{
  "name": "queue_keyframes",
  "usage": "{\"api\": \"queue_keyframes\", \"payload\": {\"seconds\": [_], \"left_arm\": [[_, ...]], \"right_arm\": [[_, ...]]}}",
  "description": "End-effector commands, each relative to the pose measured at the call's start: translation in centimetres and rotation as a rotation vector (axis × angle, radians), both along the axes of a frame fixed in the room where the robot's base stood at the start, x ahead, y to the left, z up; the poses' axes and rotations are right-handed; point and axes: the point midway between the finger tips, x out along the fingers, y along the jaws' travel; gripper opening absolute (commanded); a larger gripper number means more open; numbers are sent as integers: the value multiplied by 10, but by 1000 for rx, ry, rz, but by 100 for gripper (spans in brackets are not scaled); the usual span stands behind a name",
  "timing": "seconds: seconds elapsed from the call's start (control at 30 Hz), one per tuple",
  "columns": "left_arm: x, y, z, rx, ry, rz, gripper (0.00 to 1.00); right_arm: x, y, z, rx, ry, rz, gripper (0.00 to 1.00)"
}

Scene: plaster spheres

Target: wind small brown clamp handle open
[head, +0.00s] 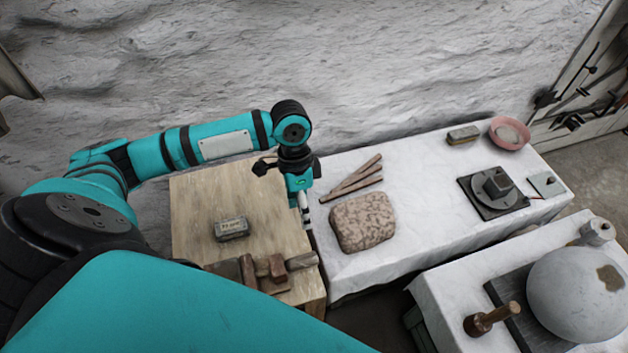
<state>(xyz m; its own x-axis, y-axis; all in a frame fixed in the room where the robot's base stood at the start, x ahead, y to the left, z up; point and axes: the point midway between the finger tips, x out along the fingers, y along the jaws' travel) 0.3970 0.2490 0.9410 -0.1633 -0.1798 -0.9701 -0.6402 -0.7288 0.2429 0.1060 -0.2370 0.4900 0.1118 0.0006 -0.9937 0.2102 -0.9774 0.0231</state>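Several brown wooden parts at the front edge of the wooden bench look like a clamp, with a block-like piece (278,268) and upright jaw-like boards (247,270). Which part is the small handle is too small to tell. The lower left of these parts is hidden behind my own teal arm or body. My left gripper (306,216) points down near the bench's right edge, beyond and to the right of the brown parts and apart from them. Its fingers are seen too small and edge-on to tell open from shut. My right gripper is not in view.
The wooden bench (195,200) bears a small labelled block (230,229). The white-covered table (430,170) to its right holds a speckled slab (362,222), sticks (355,178), a turntable-like device (493,190) and a pink bowl (509,133). A large plaster sphere (575,295) and mallet (492,318) are lower right.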

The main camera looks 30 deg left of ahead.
Motion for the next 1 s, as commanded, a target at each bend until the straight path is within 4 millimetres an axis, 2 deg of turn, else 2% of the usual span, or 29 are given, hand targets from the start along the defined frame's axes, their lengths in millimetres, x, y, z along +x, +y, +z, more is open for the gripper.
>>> {"api": "queue_keyframes", "payload": {"seconds": [0.17, 0.3, 0.37, 0.47, 0.7, 0.83, 1.0], "left_arm": [[-6, -4, -20, 0, 9, 0, 57], [-10, -9, -48, -1, 8, 0, 57], [-12, -12, -61, 0, 7, 1, 57], [-16, -16, -83, 0, 6, 0, 57], [-24, -25, -131, -2, 4, 1, 57], [-26, -28, -150, 0, 3, 1, 57], [-28, -31, -163, 0, 1, 0, 57]], "right_arm": [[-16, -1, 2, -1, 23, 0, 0], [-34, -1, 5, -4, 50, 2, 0], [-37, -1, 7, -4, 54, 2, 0], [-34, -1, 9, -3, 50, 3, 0], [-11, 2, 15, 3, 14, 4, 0], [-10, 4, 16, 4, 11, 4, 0], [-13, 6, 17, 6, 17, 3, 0]]}}
